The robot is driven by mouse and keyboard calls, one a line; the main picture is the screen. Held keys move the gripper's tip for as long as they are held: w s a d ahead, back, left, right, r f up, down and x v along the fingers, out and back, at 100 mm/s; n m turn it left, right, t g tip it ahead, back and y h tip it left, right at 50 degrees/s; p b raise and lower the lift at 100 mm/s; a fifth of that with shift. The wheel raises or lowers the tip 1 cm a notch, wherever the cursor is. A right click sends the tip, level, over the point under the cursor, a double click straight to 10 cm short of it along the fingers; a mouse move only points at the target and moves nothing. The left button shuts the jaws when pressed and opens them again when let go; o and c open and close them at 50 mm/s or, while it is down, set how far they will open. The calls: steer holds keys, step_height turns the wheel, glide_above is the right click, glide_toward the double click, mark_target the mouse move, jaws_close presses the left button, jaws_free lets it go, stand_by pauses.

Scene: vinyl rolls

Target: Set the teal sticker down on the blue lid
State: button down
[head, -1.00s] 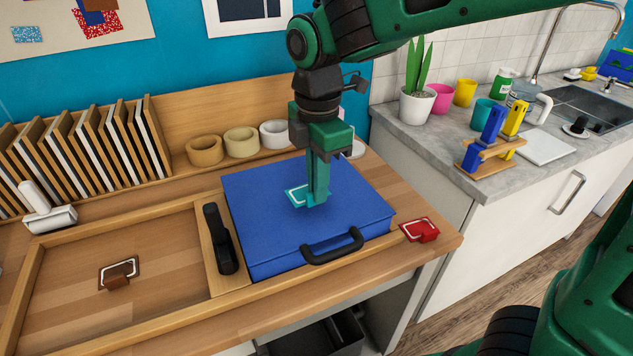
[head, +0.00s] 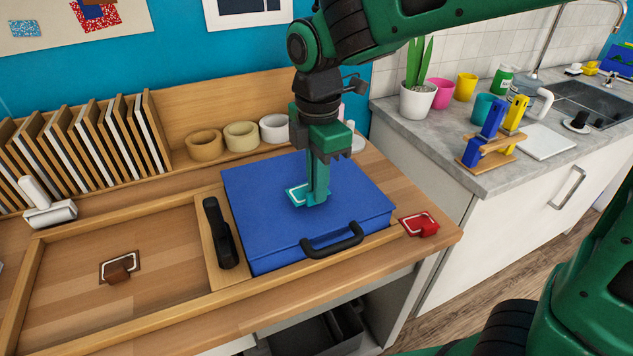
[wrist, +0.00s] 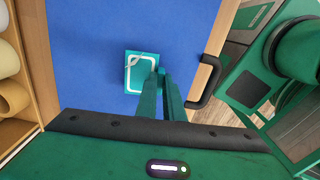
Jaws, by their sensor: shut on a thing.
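The teal sticker (head: 297,195), with a white rounded outline, is at my gripper's fingertips over the middle of the blue lid (head: 262,225). It also shows in the wrist view (wrist: 133,75), with the fingers at its right edge. My gripper (head: 316,199) points down and is shut on the sticker's edge. The sticker looks flat and at or very close to the lid's surface; I cannot tell whether it touches. The blue lid has a black handle (head: 332,240) on its front edge and also fills the middle of the wrist view (wrist: 85,45).
A red sticker (head: 420,224) lies right of the lid, a brown one (head: 119,267) in the left tray. A black-handled tool (head: 217,232) lies left of the lid. Tape rolls (head: 240,135) stand behind it. A white roller (head: 47,205) is far left.

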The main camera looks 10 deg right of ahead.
steer(key=shift+f, duration=0.1)
steer(key=shift+f, duration=0.55)
steer(key=shift+f, duration=0.15)
stand_by(0.4)
steer(key=c, duration=0.6)
jaws_free()
steer(key=shift+r, duration=4.55)
